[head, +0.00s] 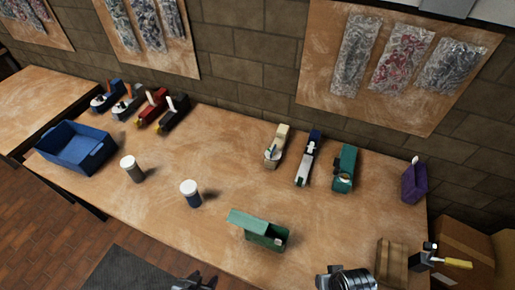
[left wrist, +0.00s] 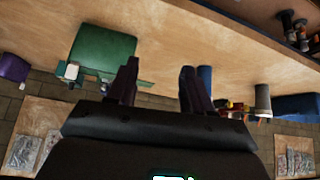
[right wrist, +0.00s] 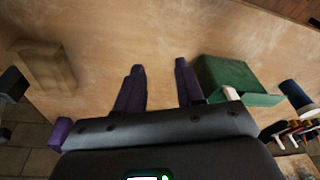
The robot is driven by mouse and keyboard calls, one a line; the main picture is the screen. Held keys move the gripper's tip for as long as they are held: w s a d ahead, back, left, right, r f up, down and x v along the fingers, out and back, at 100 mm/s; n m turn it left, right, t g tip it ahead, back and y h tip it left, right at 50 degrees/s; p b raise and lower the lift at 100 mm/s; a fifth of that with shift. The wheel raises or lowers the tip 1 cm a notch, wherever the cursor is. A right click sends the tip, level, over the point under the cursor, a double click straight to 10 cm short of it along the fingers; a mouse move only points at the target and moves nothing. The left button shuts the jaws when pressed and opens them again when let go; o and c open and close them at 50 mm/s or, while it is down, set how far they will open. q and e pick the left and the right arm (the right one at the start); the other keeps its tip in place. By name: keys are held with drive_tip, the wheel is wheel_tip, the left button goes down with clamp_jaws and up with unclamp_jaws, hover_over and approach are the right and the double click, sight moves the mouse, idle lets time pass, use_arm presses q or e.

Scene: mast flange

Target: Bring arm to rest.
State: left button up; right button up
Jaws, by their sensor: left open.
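My left gripper (head: 195,282) shows at the bottom edge of the head view, in front of the workbench. In the left wrist view its two dark fingers (left wrist: 160,85) stand apart with nothing between them. My right gripper shows in the right wrist view with its two purple-dark fingers (right wrist: 160,85) apart and empty, over bare tabletop. There it is between a wooden block (right wrist: 45,66) and a green box (right wrist: 235,75). In the head view a silver part of my right arm shows at the bottom; its fingertips cannot be made out there.
The workbench (head: 225,135) holds a blue bin (head: 75,148), two white-lidded canisters (head: 131,168) (head: 191,193), an open-lidded green box (head: 262,231), several boxes along the back, a purple container (head: 414,182) and a wooden block (head: 392,262). The bench middle is mostly clear.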

use_arm(q)
drive_tip(key=s+a+r+g+y, duration=0.2)
drive_tip(key=s+a+r+g, duration=0.15)
drive_tip(key=s+a, duration=0.2)
use_arm(e)
drive_tip(key=s+d+r+n+t, duration=0.1)
drive_tip(key=s+d+r+n, duration=0.15)
drive_tip(key=s, duration=0.25)
use_arm(q)
wheel_tip(320, 180, up, 17)
drive_tip(key=p, duration=1.6)
drive_tip(key=shift+s+a+n, duration=0.15)
drive_tip(key=shift+a+n, duration=0.15)
drive_tip(key=shift+a, duration=0.1)
use_arm(e)
wheel_tip(320, 180, up, 17)
drive_tip(key=shift+a+r+m, duration=0.15)
drive_tip(key=shift+a+m, duration=0.1)
drive_tip(key=shift+m, duration=0.1)
